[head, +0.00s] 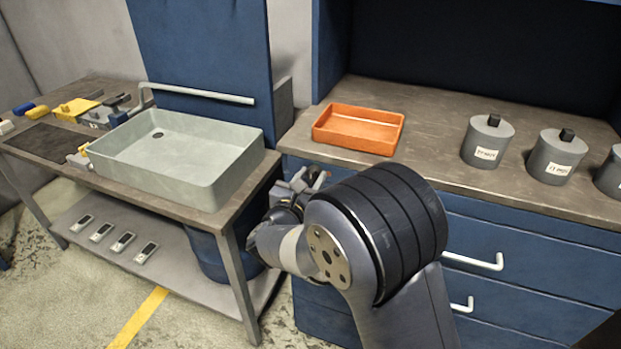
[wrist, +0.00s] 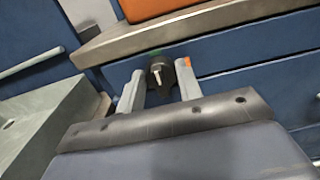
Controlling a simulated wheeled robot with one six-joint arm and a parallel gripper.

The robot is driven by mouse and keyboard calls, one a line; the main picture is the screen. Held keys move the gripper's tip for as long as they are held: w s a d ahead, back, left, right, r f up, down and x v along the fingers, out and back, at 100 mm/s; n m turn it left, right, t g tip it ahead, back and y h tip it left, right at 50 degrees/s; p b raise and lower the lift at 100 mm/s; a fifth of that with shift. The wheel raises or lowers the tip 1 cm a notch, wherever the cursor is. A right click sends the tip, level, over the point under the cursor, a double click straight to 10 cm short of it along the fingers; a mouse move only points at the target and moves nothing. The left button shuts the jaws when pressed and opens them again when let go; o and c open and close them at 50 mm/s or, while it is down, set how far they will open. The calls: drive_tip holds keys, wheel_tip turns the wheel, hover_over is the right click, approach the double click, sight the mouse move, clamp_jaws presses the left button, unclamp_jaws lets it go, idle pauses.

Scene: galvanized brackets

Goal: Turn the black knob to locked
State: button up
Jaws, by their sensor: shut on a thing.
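The black knob (wrist: 161,74) is on the blue front just below the worktop edge in the wrist view. A pale pointer line shows on its face, running roughly upward in the picture. A green mark (wrist: 153,52) is above the knob and an orange mark (wrist: 187,62) is at its upper right. My gripper (wrist: 160,88) has one finger on each side of the knob and is shut on it.
An orange tray (head: 359,130) stands on the worktop above the gripper. Grey lidded canisters (head: 487,141) stand to its right. A grey sink basin (head: 185,155) on a bench is close on the left. White drawer handles (head: 474,261) stick out at lower right.

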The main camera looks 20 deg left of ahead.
drive_tip(key=shift+f+b, duration=0.1)
drive_tip(key=shift+b, duration=0.25)
drive_tip(key=m+b, duration=0.1)
drive_tip(key=b, duration=0.1)
drive_tip(key=m+b, duration=0.1)
drive_tip(key=b, duration=0.1)
drive_tip(key=shift+f+m+b, duration=0.35)
drive_tip(key=shift+m+b, duration=0.05)
drive_tip(key=m+b, duration=0.6)
drive_tip(key=b, duration=0.4)
drive_tip(key=shift+d+b, duration=0.15)
drive_tip(key=shift+b, duration=0.2)
drive_tip(key=m+b, duration=0.5)
drive_tip(key=b, duration=0.3)
drive_tip(key=shift+f+m, duration=0.1)
drive_tip(key=shift+m, duration=0.2)
drive_tip(key=m+b, duration=0.1)
drive_tip(key=b, duration=0.1)
drive_tip(key=m+b, duration=0.2)
drive_tip(key=shift+r+m, duration=0.2)
drive_tip(key=shift+m, duration=0.1)
drive_tip(key=shift+r, duration=0.1)
drive_tip(key=o, duration=0.9)
drive_tip(key=shift+o, duration=0.2)
